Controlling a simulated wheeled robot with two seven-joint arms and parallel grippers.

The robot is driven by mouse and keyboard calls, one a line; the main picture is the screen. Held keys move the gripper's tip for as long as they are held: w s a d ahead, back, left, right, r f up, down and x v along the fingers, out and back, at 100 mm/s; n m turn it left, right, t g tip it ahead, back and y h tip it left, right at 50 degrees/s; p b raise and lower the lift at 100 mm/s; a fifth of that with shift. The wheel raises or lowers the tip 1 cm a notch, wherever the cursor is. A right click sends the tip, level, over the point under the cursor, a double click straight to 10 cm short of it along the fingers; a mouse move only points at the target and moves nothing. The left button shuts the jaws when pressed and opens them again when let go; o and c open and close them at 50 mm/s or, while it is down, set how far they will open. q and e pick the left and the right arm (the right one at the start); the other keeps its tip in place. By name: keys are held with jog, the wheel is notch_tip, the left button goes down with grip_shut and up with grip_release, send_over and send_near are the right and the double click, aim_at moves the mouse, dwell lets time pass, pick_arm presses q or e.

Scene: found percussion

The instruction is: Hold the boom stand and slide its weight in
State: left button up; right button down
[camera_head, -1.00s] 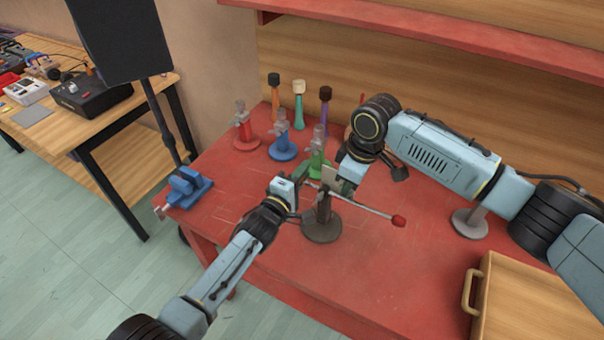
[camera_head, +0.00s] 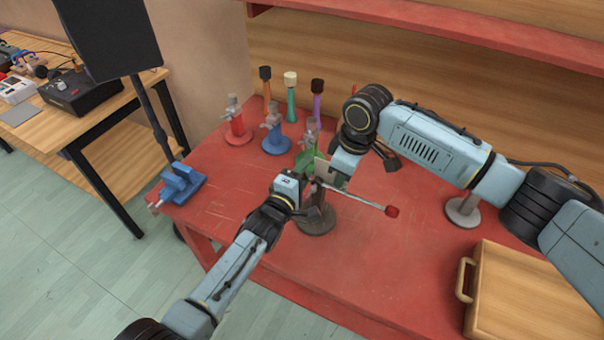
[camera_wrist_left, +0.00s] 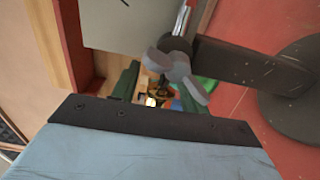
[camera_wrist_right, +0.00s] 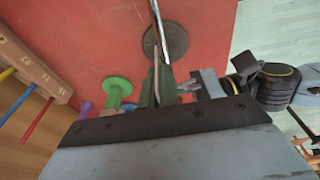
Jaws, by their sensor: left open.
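The boom stand has a dark round base (camera_head: 317,222) on the red bench. The dark column (camera_wrist_left: 245,65) leads to the base (camera_wrist_left: 295,95). My right gripper (camera_wrist_right: 158,88) is at the boom (camera_wrist_right: 161,35) near the column, its fingers close together on the rod. The exact contact is partly hidden.
Green (camera_head: 308,160), blue (camera_head: 275,140) and red (camera_head: 237,130) stands are behind the boom stand. A blue vise (camera_head: 180,185) is at the bench's left corner. A wooden case (camera_head: 520,300) lies front right. The bench front is clear.

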pick_arm(q)
jog(key=v, duration=1.2)
jog(key=shift+d, duration=0.1)
pick_arm(e)
jog(key=c, duration=1.6)
grip_release()
jog(key=shift+r, duration=0.1)
